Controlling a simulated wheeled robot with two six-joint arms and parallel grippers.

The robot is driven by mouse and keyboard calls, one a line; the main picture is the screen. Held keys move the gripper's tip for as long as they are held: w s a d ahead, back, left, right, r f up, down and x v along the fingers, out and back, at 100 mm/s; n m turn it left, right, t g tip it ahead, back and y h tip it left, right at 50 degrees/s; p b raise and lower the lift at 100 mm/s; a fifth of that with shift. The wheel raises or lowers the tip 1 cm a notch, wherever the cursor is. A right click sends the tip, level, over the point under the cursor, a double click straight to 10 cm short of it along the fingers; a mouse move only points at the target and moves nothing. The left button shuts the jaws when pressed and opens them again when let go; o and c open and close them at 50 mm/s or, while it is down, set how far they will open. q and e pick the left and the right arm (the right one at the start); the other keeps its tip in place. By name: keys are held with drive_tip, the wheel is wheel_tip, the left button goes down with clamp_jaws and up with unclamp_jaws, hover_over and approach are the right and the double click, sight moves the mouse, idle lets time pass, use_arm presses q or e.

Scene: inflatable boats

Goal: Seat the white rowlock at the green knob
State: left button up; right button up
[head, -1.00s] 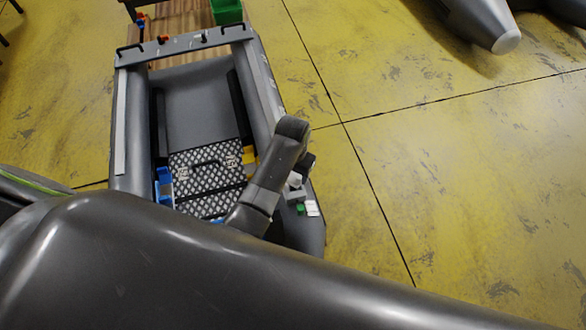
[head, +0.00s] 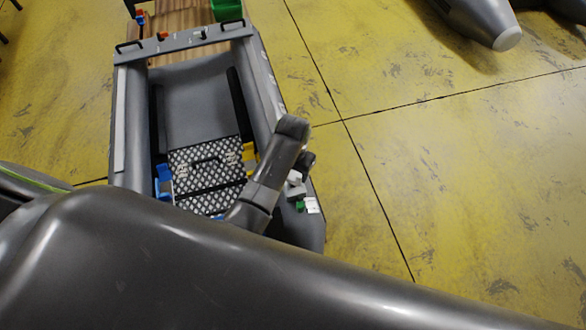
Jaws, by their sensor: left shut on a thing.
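The green knob (head: 300,206) is on the right side tube of the grey inflatable boat (head: 118,130), near its lower end. A small white piece (head: 294,178), which looks like the white rowlock, is just above the knob in the picture. My left gripper (head: 305,164) is at the right tube, partly hidden behind my own arm link. It is shut on the white piece. A light grey block shows between the white piece and the knob. I cannot tell whether the white piece touches the block. My right gripper is not in view.
A white tag (head: 312,205) lies right of the knob. Inside the boat are a dark chequered board (head: 205,165), blue parts (head: 164,182) and a yellow part (head: 249,155). A green bin (head: 228,10) stands on a wooden surface beyond.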

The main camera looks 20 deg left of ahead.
sight(293, 177)
use_arm(q)
drive_tip(key=shift+f+b, duration=0.55)
drive_tip(key=shift+f, duration=0.9)
drive_tip(key=o, duration=1.1)
drive_tip(key=shift+r, duration=0.1)
